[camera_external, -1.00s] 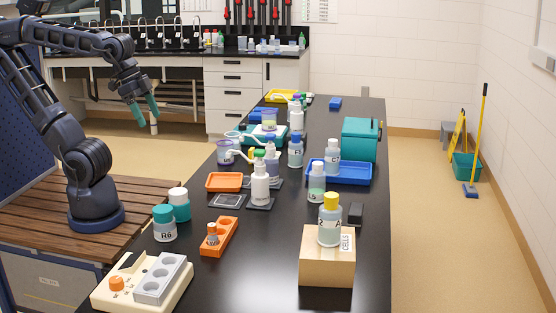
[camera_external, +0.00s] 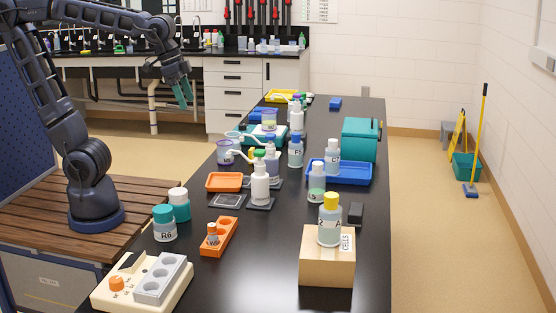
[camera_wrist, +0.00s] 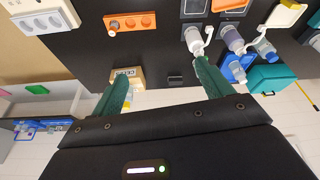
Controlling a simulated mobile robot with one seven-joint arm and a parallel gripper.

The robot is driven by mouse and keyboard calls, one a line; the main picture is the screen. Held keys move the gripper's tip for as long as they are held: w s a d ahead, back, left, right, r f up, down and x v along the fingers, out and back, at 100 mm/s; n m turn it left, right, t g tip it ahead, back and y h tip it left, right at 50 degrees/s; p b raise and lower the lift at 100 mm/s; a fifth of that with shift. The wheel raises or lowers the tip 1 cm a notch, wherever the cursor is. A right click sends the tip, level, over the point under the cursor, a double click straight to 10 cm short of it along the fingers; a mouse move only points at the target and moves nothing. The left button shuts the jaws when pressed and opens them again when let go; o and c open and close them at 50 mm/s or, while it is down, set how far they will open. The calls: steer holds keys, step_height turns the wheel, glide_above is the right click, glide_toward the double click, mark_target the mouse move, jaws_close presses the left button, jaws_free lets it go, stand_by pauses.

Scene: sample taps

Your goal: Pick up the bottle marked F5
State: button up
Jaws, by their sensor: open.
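The bottle whose label seems to read F5 (camera_external: 296,152) stands upright on the black bench in the external view, with a blue cap. It is just left of the blue tray. I cannot single it out among the bottles at the upper right of the wrist view. My gripper (camera_external: 184,95) is open and empty, raised in the air left of the bench and well apart from the bottle. In the wrist view its two green fingers (camera_wrist: 161,72) are spread wide with nothing held between them.
White pump bottles (camera_external: 260,185) stand to the left. A yellow-capped bottle (camera_external: 330,222) stands on a wooden block (camera_external: 327,262). Bare bench lies along the front middle.

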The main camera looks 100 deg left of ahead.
steer(key=w+a+n, duration=0.2)
steer(key=w+a, duration=0.7)
steer(key=w, duration=0.2)
steer(key=n+g, duration=0.4)
steer(key=n, duration=0.2)
glide_above(296, 142)
steer(key=f, duration=1.9)
steer(key=shift+a, duration=0.35)
steer(key=shift+s+a+f, duration=0.1)
steer(key=shift+a+f, duration=0.2)
steer(key=shift+f, duration=0.2)
steer(key=shift+a+f, duration=0.1)
steer(key=shift+f, duration=5.1)
steer(key=c, duration=1.6)
steer(key=shift+o, duration=0.2)
steer(key=shift+r, duration=0.2)
